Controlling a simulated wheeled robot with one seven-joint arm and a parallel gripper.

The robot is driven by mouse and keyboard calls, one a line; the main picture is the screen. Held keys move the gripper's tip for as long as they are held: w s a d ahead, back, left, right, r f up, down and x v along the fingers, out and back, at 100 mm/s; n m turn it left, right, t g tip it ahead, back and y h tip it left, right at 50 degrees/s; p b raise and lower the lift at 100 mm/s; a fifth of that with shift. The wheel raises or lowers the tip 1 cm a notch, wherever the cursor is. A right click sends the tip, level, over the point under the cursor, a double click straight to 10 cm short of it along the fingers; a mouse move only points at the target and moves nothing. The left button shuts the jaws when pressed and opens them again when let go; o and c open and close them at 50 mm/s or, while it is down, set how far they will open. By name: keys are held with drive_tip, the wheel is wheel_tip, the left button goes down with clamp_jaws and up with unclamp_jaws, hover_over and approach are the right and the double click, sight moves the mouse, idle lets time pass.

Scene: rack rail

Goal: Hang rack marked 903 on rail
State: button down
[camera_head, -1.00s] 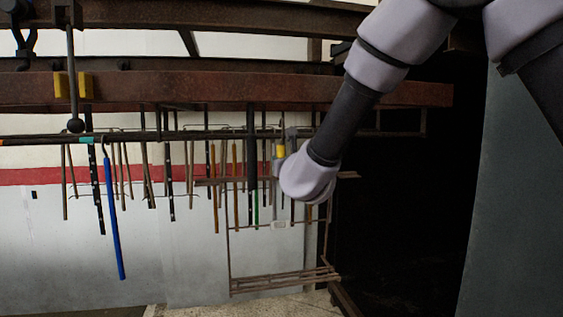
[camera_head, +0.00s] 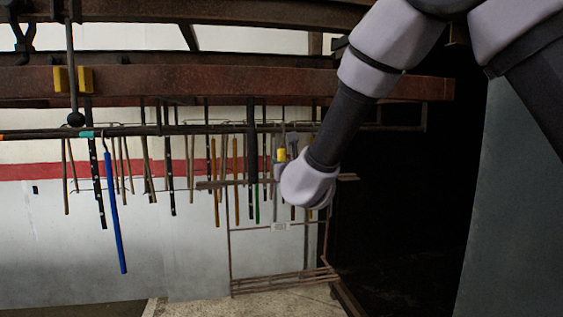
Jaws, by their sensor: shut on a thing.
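The rack (camera_head: 231,255) is a thin brown wire frame with a long crossbar at its top and several rods at its bottom. My gripper (camera_head: 283,163) is shut on the rack's upper part, with grey and yellow parts showing; the wrist hides most of the grip. The rail (camera_head: 190,129) is a dark horizontal bar with a teal band at left. It runs behind and above my gripper. I cannot tell whether the rack touches it.
Several rods hang from the rail, including a blue one (camera_head: 115,215) at left and brown ones near the rack. A rusty beam (camera_head: 220,84) crosses above. A dark opening and a grey panel (camera_head: 510,190) are at right. Floor below is clear.

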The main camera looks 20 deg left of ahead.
idle(0.4)
drive_tip(key=shift+f, duration=0.2)
drive_tip(key=c, duration=0.6)
unclamp_jaws()
drive_tip(key=shift+f, duration=0.1)
drive_tip(key=shift+s, duration=0.1)
